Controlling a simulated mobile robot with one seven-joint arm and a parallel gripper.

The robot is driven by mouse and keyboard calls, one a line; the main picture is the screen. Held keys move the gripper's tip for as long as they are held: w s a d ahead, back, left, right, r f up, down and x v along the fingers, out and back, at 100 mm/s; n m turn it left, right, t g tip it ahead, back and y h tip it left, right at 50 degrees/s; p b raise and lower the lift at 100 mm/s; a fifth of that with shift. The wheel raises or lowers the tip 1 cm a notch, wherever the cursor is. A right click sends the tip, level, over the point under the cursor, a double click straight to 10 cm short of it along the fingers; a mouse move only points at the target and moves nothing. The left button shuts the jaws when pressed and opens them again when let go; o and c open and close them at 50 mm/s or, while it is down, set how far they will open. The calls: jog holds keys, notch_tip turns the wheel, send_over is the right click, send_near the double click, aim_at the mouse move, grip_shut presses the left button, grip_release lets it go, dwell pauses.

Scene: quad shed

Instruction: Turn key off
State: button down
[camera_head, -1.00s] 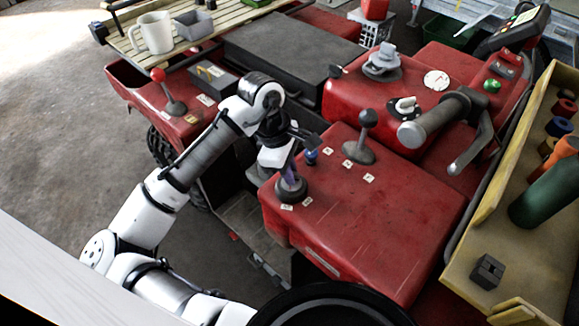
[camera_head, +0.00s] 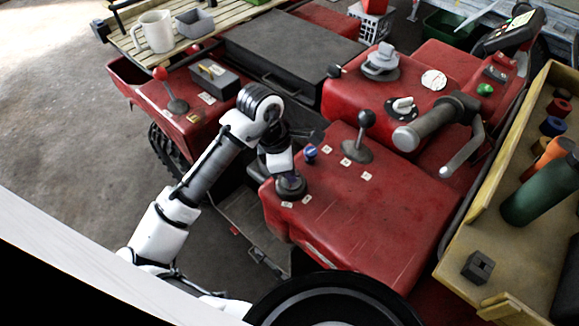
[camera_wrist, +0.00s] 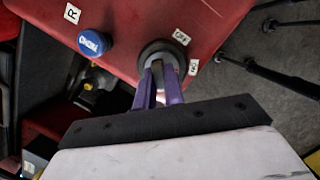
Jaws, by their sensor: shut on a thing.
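The key switch is a round dark grey boss (camera_head: 291,187) on the near left corner of the red hood. It also shows in the wrist view (camera_wrist: 163,50), with two small white labels (camera_wrist: 181,37) beside it, one seeming to read OFF. My gripper (camera_wrist: 165,78) has purple fingers close together, reaching into the boss and shut on the key. The key itself is hidden between the fingertips, so I cannot tell its turn angle. In the head view my gripper (camera_head: 284,172) stands right over the boss, its fingers mostly hidden.
A blue knob (camera_wrist: 94,42) sits close beside the key switch. A black-knobbed lever (camera_head: 363,130) and a handlebar grip (camera_head: 425,124) stand to the right. A wooden tray (camera_head: 455,225) with a green bottle (camera_head: 541,190) is at far right.

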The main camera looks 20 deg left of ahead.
jog(key=shift+n+t+y+p, duration=0.35)
jog(key=shift+n+p, duration=0.6)
jog(key=shift+n, duration=1.05)
jog(key=c, duration=1.5)
grip_release()
jog(key=shift+w+d+r+v, duration=0.1)
jog(key=shift+w+d+v, duration=0.1)
jog(key=shift+v, duration=1.1)
jog(key=shift+w+d+r+v, duration=0.1)
jog(key=shift+w+d+v, duration=0.15)
jog(key=shift+v, duration=1.1)
jog(key=shift+w+d+v, duration=0.2)
jog(key=shift+v, duration=1.1)
